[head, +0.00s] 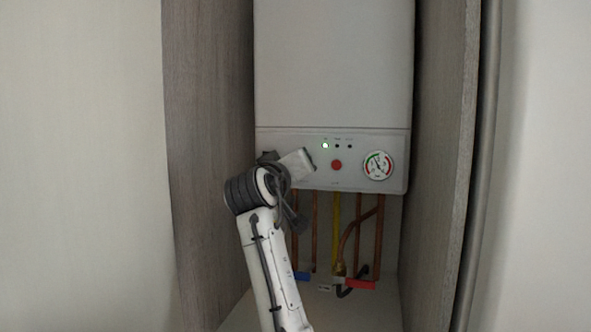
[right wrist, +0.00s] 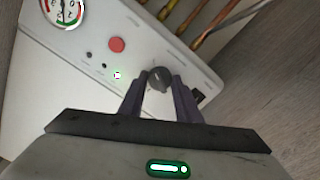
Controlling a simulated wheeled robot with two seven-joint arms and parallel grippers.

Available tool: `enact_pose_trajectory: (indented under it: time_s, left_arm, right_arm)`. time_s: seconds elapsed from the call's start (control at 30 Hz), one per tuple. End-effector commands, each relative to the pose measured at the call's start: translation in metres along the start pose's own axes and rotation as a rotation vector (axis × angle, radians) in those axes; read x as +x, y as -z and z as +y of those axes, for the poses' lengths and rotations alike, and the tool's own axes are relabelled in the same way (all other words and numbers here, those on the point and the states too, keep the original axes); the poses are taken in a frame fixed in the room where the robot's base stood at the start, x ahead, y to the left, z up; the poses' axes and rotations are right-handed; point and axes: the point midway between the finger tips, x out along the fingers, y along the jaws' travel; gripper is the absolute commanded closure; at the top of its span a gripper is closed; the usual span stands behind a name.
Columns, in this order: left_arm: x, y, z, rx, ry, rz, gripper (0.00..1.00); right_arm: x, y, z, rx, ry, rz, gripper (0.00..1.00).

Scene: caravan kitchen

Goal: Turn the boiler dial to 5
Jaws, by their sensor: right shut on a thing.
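The white boiler (head: 333,75) hangs in a narrow cupboard, with its control panel along the lower part. The dark round boiler dial (right wrist: 158,79) shows in the right wrist view, between the two fingers of my right gripper (right wrist: 160,88). The fingers are shut on the dial. In the head view my right wrist and gripper (head: 285,168) cover the left end of the panel and hide the dial. The dial's number markings are too small or hidden to read. My left gripper is not in view.
A red button (head: 337,165), a lit green lamp (head: 325,146) and a pressure gauge (head: 378,165) are on the panel. Copper and yellow pipes (head: 337,225) run below, with blue and red valve handles (head: 360,285). Wooden side walls (head: 210,120) stand close on both sides.

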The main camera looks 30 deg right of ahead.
Motion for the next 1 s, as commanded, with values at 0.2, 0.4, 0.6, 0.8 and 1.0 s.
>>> enact_pose_trajectory:
  time_s: [0.2, 0.4, 0.6, 0.8, 1.0]
  left_arm:
    - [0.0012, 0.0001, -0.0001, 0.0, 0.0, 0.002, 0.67]
    - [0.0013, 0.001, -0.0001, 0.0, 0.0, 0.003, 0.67]
    - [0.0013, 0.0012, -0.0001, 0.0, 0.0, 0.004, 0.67]
    - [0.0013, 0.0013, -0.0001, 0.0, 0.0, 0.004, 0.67]
    - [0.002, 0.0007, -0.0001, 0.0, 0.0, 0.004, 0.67]
  right_arm:
    - [0.0, -0.0006, -0.0005, 0.029, 0.001, -0.002, 0.92]
    - [0.0, -0.0004, -0.0004, 0.032, 0.001, -0.002, 0.92]
    - [-0.0001, -0.0004, -0.0004, 0.031, 0.001, -0.001, 0.63]
    - [-0.0001, -0.0002, -0.0004, 0.03, 0.001, -0.001, 0.51]
    - [-0.0027, -0.0003, -0.0008, 0.03, 0.001, 0.0, 0.51]
